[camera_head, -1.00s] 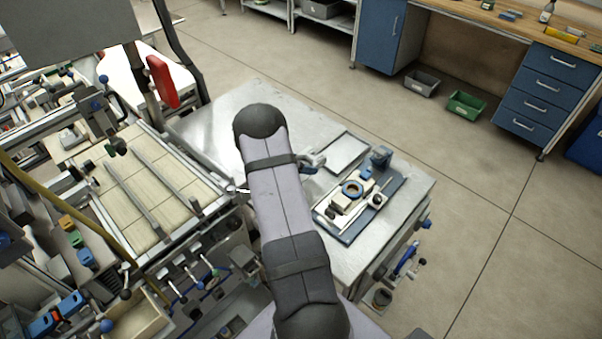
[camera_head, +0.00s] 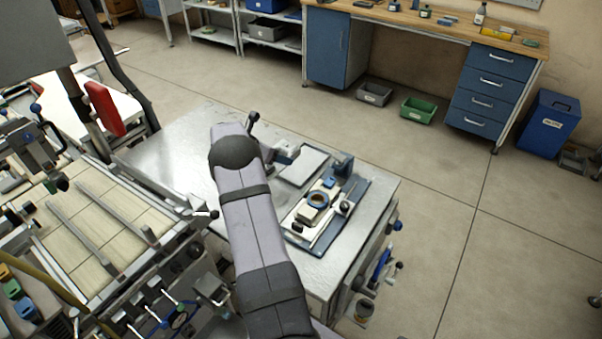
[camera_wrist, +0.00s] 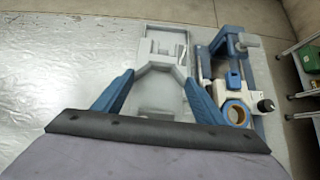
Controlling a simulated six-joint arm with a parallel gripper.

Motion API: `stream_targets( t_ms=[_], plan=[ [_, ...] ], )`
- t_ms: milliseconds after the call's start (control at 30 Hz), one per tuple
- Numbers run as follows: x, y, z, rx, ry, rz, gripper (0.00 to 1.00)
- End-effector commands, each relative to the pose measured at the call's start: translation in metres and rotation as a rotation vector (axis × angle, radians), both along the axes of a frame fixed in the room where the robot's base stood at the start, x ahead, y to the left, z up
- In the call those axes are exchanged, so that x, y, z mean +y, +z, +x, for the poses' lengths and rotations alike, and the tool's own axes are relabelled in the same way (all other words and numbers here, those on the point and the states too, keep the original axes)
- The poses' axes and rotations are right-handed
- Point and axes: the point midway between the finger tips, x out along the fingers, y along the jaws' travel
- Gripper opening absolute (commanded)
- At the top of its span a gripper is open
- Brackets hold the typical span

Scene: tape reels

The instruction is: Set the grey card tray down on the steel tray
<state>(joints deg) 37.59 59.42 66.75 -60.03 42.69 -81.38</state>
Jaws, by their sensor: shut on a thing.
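The steel tray (camera_head: 300,171) is a flat, pale rectangle with a thin rim on the metal bench top, left of a blue board. In the wrist view, my gripper (camera_wrist: 164,67) has blue fingers with grey tips closed on the near end of the grey card tray (camera_wrist: 168,46), a small piece with recesses. The card tray is over the steel tray, whose rim (camera_wrist: 141,45) shows around it. I cannot tell whether they touch. In the head view, my arm hides most of the gripper, and I cannot make out the card tray.
The blue board (camera_head: 300,238) carries a white fixture with a tape reel (camera_head: 317,199) and a blue upright block (camera_head: 343,163), close right of the steel tray. The bench top (camera_head: 185,140) is clear at the back left. A slatted machine bed (camera_head: 90,225) stands left.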

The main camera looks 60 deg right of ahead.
Motion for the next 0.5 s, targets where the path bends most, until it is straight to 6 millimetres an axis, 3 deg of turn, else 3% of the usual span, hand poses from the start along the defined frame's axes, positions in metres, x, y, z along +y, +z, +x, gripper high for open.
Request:
stream_targets(
  t_ms=[33, 200, 500],
  plan=[
    [-0.015, -0.010, -0.001, -0.005, -0.011, -0.003, 0.38],
    [-0.055, -0.009, -0.006, -0.006, -0.018, -0.002, 0.38],
    [-0.103, -0.001, -0.018, -0.003, 0.021, -0.002, 0.38]
  ],
)
